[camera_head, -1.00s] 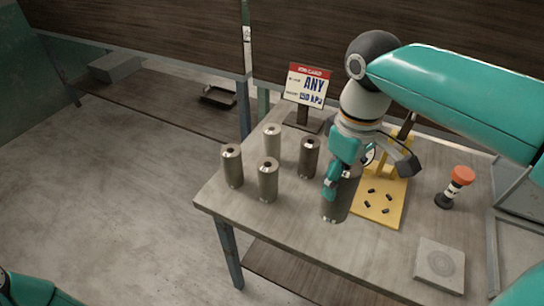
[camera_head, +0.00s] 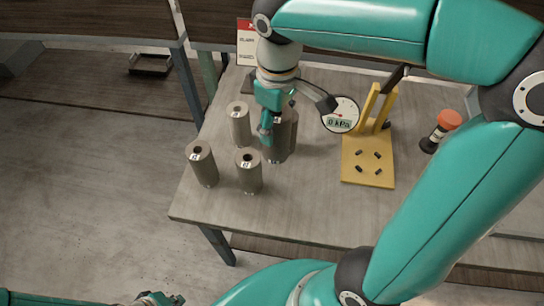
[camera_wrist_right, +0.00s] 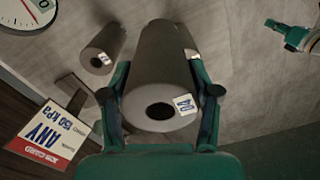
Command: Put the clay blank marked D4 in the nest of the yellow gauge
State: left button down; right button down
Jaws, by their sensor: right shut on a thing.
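The grey cylindrical clay blank marked D4 (camera_wrist_right: 165,70) is held between the two fingers of my right gripper (camera_wrist_right: 165,105), its label and end hole facing the wrist camera. In the head view my right gripper (camera_head: 268,135) is shut on this blank (camera_head: 278,150), left of the yellow gauge (camera_head: 352,172). Whether the blank touches the table is unclear. The gauge's nest of short dark pegs (camera_head: 368,162) is empty. Its dial (camera_head: 341,113) reads 0 kPa. My left gripper (camera_head: 160,299) is low at the bottom left edge, its fingers too small to read.
Three other blanks (camera_head: 240,125), (camera_head: 203,165), (camera_head: 248,172) stand left of my right gripper; another (camera_head: 291,118) is partly hidden behind it. An orange-topped tool (camera_head: 440,130) stands right of the gauge. A sign (camera_head: 246,45) stands behind. The table front is clear.

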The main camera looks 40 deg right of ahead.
notch_tip(320, 180, down, 14)
jog(key=shift+w, duration=0.15)
dwell(0.3)
jog(key=shift+c, duration=1.2)
grip_release()
jog(key=shift+r, duration=0.1)
